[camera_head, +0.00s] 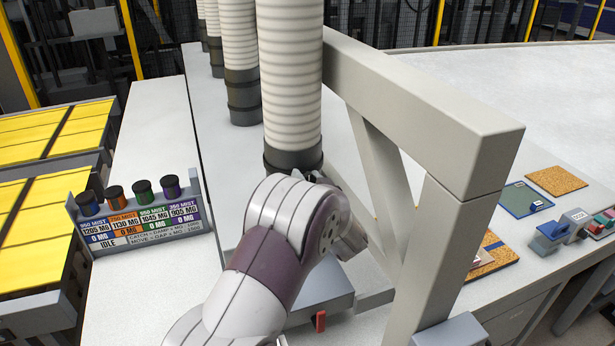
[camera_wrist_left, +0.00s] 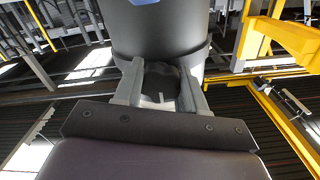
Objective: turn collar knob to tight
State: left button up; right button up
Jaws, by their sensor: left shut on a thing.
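The ribbed white lifter tube (camera_head: 291,75) ends in a dark grey collar (camera_head: 292,158), which also fills the top of the left wrist view (camera_wrist_left: 160,30). A black round collar knob (camera_wrist_left: 160,82) with a short white mark projects from the collar. My left gripper (camera_wrist_left: 158,88) is shut on the knob, one grey finger on each side. In the head view my left wrist covers the knob and most of the gripper. The white mark points toward my palm in the wrist view. My right gripper is in neither view.
A pale frame (camera_head: 430,105) with a post and brace stands right of the tube. A display panel (camera_head: 135,225) with several coloured caps stands at left, reading IDLE. Yellow stacks (camera_head: 35,220) lie far left. Boards and small devices (camera_head: 548,240) lie at right.

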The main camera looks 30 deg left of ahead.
pick_arm(q)
jog(key=shift+r, duration=0.1)
jog(key=o, duration=1.1)
jog(key=shift+c, duration=0.2)
jog(key=shift+d, duration=0.1)
jog(key=shift+d, duration=0.1)
jog(key=shift+s+d+f+b, duration=0.2)
jog(key=shift+s+d+b, duration=0.05)
jog(key=shift+b, duration=0.25)
jog(key=b+v, duration=0.5)
jog(key=v, duration=0.7)
jog(key=shift+r, duration=0.2)
